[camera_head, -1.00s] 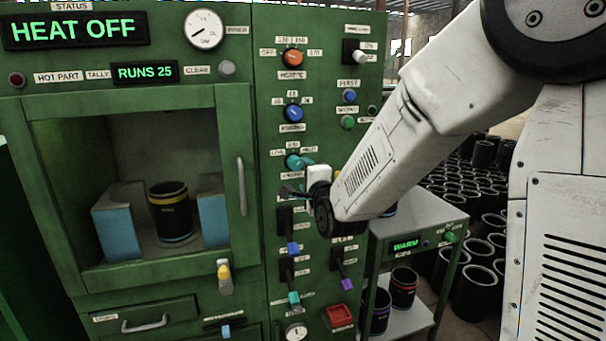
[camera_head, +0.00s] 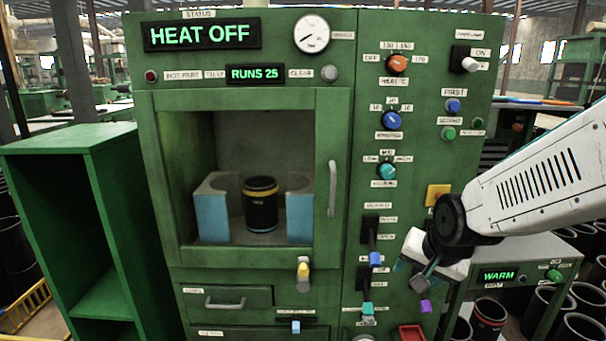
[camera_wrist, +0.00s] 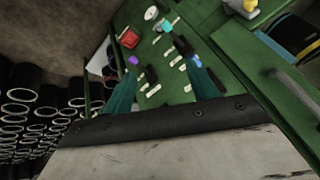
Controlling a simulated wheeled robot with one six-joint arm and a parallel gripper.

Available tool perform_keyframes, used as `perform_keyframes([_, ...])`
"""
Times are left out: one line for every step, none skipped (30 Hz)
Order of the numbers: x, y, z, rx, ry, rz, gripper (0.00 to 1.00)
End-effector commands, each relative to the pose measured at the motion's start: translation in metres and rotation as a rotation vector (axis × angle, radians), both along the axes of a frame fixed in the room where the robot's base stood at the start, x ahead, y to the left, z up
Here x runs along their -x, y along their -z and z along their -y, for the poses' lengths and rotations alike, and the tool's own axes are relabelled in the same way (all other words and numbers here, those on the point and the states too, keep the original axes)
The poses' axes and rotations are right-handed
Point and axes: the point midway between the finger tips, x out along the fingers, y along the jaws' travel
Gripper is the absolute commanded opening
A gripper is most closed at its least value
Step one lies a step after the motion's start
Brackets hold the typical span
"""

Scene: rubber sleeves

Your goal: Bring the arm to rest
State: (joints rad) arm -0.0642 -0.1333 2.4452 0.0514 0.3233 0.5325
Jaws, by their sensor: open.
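My gripper (camera_head: 418,273) is at the lower right of the green machine (camera_head: 345,120), in front of its control panel. In the wrist view my gripper (camera_wrist: 160,88) shows two teal fingers standing apart with nothing between them. My white arm comes in from the right edge of the head view. The machine's status display (camera_head: 202,34) reads HEAT OFF and the runs display (camera_head: 255,73) reads 25. Behind the machine's window a dark sleeve (camera_head: 261,208) with a yellow band stands upright between two blue-faced blocks (camera_head: 212,218).
Knobs and levers, such as the blue-tipped lever (camera_head: 375,258), are close to my gripper. A low stand with a WARM display (camera_head: 497,276) is at right, with dark sleeves (camera_head: 488,318) below and around it. A green open shelf (camera_head: 70,225) stands at left.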

Motion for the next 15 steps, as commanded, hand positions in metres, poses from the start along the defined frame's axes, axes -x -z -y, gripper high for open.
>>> perform_keyframes([0.027,-0.008,0.003,0.040,-0.072,-0.069,0.58])
perform_keyframes([0.044,-0.011,0.005,0.065,-0.123,-0.118,0.58])
perform_keyframes([0.069,-0.016,0.008,0.094,-0.189,-0.184,0.58])
perform_keyframes([0.088,-0.020,0.010,0.113,-0.239,-0.229,0.58])
perform_keyframes([0.107,-0.025,0.013,0.130,-0.289,-0.274,0.58])
perform_keyframes([0.132,-0.032,0.016,0.147,-0.350,-0.330,0.58])
perform_keyframes([0.149,-0.038,0.018,0.157,-0.392,-0.365,0.58])
perform_keyframes([0.166,-0.043,0.020,0.165,-0.428,-0.397,0.58])
perform_keyframes([0.186,-0.050,0.022,0.172,-0.467,-0.430,0.58])
perform_keyframes([0.199,-0.055,0.024,0.177,-0.490,-0.449,0.58])
perform_keyframes([0.211,-0.059,0.026,0.180,-0.509,-0.463,0.58])
perform_keyframes([0.223,-0.065,0.027,0.184,-0.518,-0.468,0.58])
perform_keyframes([0.230,-0.068,0.028,0.187,-0.520,-0.467,0.58])
perform_keyframes([0.234,-0.071,0.029,0.190,-0.516,-0.458,0.58])
perform_keyframes([0.238,-0.075,0.030,0.194,-0.509,-0.439,0.58])
